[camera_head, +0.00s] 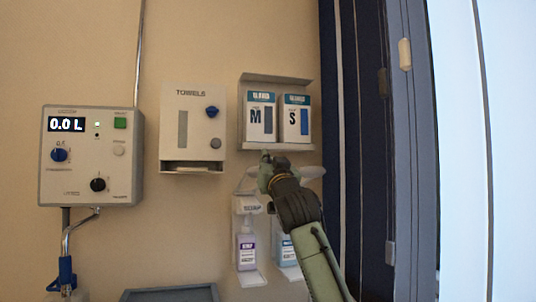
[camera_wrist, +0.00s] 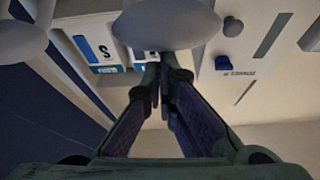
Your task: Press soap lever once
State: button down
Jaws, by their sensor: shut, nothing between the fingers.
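Two soap dispensers hang on the wall in the head view: one with a purple-labelled bottle (camera_head: 246,250), one with a blue-labelled bottle (camera_head: 287,252). Each has a pale oval lever above it. The left lever (camera_head: 245,184) is partly hidden behind my gripper (camera_head: 265,162); the right lever (camera_head: 312,172) sticks out to the right. In the wrist view, the near lever (camera_wrist: 168,22) is a large grey oval just beyond my gripper (camera_wrist: 163,62), whose fingers are shut and empty. The other lever (camera_wrist: 20,40) is at the left edge. I cannot tell whether the fingertips touch the near lever.
A rack (camera_head: 276,78) with M and S glove boxes sits directly above my gripper. A towel dispenser (camera_head: 192,128) is to the left, and a control panel (camera_head: 91,155) farther left. A dark blue curtain (camera_head: 352,120) is close on the right. A dark tray (camera_head: 172,293) is below.

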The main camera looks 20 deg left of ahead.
jog(key=shift+f, duration=0.1)
notch_tip(320, 180, down, 8)
jog(key=s+d+t+y+b, duration=0.1)
jog(key=b, duration=0.6)
jog(key=shift+s, duration=0.25)
jog(key=shift+w+f, duration=0.1)
dwell(0.5)
jog(key=shift+r, duration=0.25)
